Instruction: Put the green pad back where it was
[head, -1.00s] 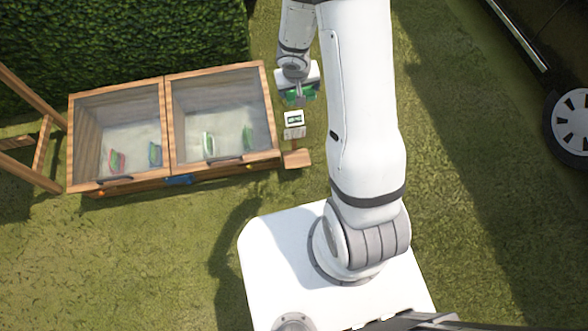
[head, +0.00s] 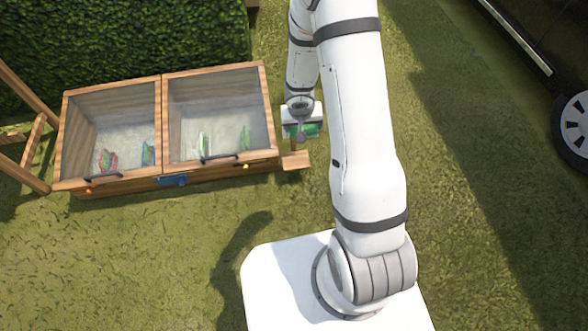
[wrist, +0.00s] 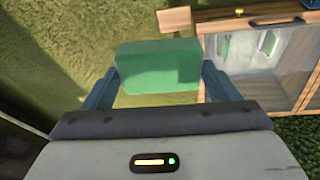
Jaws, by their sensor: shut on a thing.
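My gripper (wrist: 160,85) is shut on the green pad (wrist: 158,66), which fills the space between its two fingers in the wrist view. In the head view my gripper (head: 302,131) hangs just right of the wooden cabinet, and a bit of the green pad (head: 311,128) shows beside it. A small wooden shelf (head: 296,161) sticks out from the cabinet's right end, just below the gripper in the picture. The shelf (wrist: 174,19) also shows beyond the pad in the wrist view. I cannot tell whether the pad touches anything other than the fingers.
The wooden cabinet (head: 164,131) has two closed glass lids, with several colourful packets inside. A blue thing (head: 173,180) sits on its front edge. A hedge (head: 120,40) stands behind it. A dark vehicle's wheel (head: 574,129) is at the far right. The grass in front is clear.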

